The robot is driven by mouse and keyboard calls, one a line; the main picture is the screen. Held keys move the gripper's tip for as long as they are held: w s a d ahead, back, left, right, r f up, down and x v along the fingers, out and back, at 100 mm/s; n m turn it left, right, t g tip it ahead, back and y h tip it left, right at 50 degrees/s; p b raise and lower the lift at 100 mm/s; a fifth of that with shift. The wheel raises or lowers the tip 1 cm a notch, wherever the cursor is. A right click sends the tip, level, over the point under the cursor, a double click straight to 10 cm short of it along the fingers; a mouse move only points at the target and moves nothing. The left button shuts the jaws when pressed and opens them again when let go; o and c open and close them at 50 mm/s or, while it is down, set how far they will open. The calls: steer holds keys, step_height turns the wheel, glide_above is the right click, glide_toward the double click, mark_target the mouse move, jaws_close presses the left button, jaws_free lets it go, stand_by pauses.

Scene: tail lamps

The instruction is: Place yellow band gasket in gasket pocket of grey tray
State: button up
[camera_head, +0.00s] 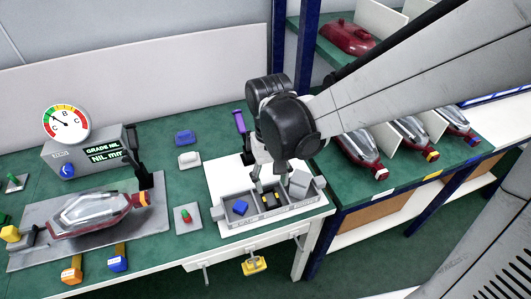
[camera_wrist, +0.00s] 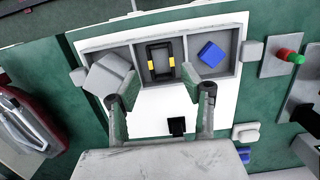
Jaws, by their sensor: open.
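The yellow band gasket, a black rectangular frame with yellow bands on its two sides, lies in the middle compartment of the grey tray (camera_wrist: 240,38). It shows in the wrist view (camera_wrist: 151,66) and, partly covered by my fingers, in the head view (camera_head: 268,203). In the wrist view, the tray's left compartment holds a grey block (camera_wrist: 108,75) and its right one a blue piece (camera_wrist: 210,53). My gripper (camera_wrist: 161,78) is open and empty, its two fingers spread on either side of the middle compartment. In the head view, my gripper (camera_head: 269,180) is over the tray (camera_head: 273,222).
A red tail lamp (camera_head: 95,214) lies on a grey plate at left, before a gauge box (camera_head: 85,158) reading "NIL". A red-green button (camera_head: 186,216) stands left of the tray. More lamps (camera_head: 361,152) stand between white dividers at right.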

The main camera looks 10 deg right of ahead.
steer(key=s+d+r+m+t, duration=0.1)
steer(key=s+d+r+t, duration=0.2)
steer(key=d+r, duration=0.3)
steer(key=s+d+r+m+t, duration=0.1)
steer(key=s+d+r+t, duration=0.2)
steer(key=d+r+t, duration=0.2)
steer(key=shift+d+r+p, duration=0.35)
steer(key=shift+d+r, duration=0.35)
steer(key=shift+r, duration=1.05)
